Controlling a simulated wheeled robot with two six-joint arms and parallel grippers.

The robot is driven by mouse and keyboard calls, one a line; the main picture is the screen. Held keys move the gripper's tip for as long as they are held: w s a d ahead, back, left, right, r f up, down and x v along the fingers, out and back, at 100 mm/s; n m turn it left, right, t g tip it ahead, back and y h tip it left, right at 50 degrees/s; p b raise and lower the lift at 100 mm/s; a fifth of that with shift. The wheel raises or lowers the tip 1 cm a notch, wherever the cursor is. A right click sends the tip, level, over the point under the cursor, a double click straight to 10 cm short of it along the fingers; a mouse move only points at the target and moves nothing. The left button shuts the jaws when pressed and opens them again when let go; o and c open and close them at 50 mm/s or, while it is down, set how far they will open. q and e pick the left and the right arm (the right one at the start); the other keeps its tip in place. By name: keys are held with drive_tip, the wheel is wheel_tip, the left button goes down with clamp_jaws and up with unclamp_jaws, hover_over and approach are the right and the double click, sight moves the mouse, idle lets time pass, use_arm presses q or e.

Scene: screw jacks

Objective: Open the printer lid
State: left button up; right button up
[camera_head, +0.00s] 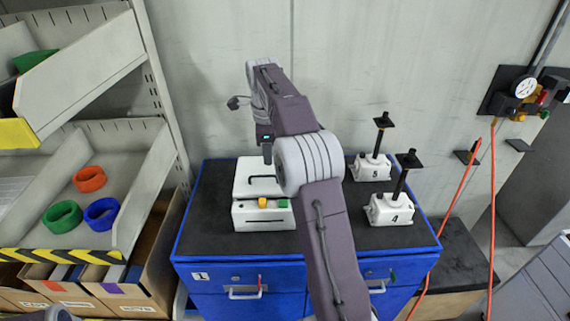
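The white printer (264,213) sits on the black top of a blue cabinet, with a yellow and a green button on its front. Its lid (246,187) appears shut and carries a dark bent handle. My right arm crosses in front of the printer and hides its right part. My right gripper (267,152) points down above the back of the lid, close to the handle; I cannot tell whether it touches. Its fingers are too small and overlapped to show their opening. My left gripper is not in view.
Screw jacks 5 (371,167) and 4 (390,209) stand right of my arm on the blue cabinet (217,275). Shelf bins at left hold green, blue and red rings (89,179). Orange hoses (458,205) hang at right. A grey wall stands behind.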

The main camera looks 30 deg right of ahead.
sight(267, 176)
drive_tip(key=f, duration=0.2)
drive_tip(key=w+f, duration=0.1)
drive_tip(key=f, duration=0.5)
drive_tip(key=shift+w+d+f, duration=0.25)
drive_tip(key=shift+w+d, duration=0.05)
drive_tip(key=shift+w, duration=0.1)
drive_tip(key=shift+w+a+f, duration=0.2)
drive_tip(key=shift+a, duration=0.05)
drive_tip(key=shift+s+d, duration=0.1)
clamp_jaws()
idle(0.6)
